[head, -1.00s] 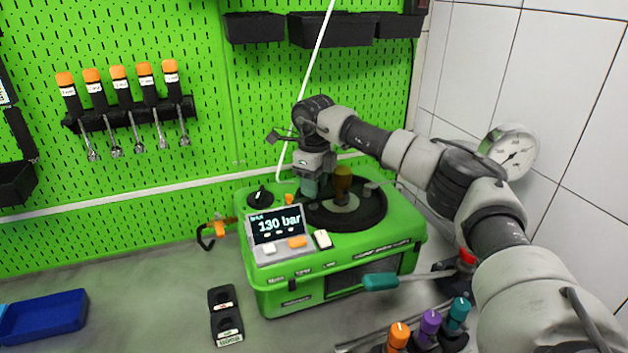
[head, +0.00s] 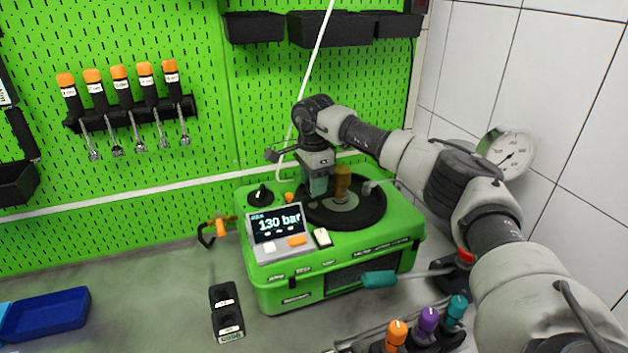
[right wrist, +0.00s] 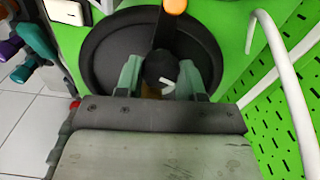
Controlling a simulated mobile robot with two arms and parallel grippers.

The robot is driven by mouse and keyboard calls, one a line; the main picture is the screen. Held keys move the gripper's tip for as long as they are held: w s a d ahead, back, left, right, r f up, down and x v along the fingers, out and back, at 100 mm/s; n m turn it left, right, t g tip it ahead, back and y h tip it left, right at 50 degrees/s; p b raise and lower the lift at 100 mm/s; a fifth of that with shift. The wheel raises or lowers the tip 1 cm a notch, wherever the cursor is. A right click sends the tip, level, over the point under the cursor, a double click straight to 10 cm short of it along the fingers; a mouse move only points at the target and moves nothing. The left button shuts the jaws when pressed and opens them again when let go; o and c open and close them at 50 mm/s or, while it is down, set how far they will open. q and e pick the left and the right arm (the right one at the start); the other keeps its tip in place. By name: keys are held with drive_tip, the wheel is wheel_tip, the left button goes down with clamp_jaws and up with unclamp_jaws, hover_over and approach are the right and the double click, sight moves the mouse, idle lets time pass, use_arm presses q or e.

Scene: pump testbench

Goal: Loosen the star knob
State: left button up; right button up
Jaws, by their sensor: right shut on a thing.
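The green pump unit (head: 395,250) stands on the bench with a round black plate (head: 370,212) on its top. My right gripper (head: 319,187) points down over this plate; its two teal fingers also show in the right wrist view (right wrist: 160,78). They are shut on the sides of a dark knob (right wrist: 160,66) with a white mark, which I take as the star knob. In the head view the fingers hide it. An amber upright cylinder (head: 342,178) stands right beside the fingers. My left gripper is out of view.
A display (head: 278,226) reading 130 bar and a black dial (head: 260,195) are on the unit's left side. Orange, purple and teal handles (head: 428,320) stand in front. A pressure gauge (head: 508,151) is at the right wall.

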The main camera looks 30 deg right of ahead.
drive_tip(key=shift+w+r+n, duration=0.1)
drive_tip(key=shift+r+n, duration=0.05)
drive_tip(key=shift+n, duration=1.75)
drive_tip(key=o, duration=0.9)
wheel_tip(320, 180, up, 11)
drive_tip(key=shift+f+b, duration=0.15)
drive_tip(key=shift+b, duration=1)
drive_tip(key=shift+f, duration=0.1)
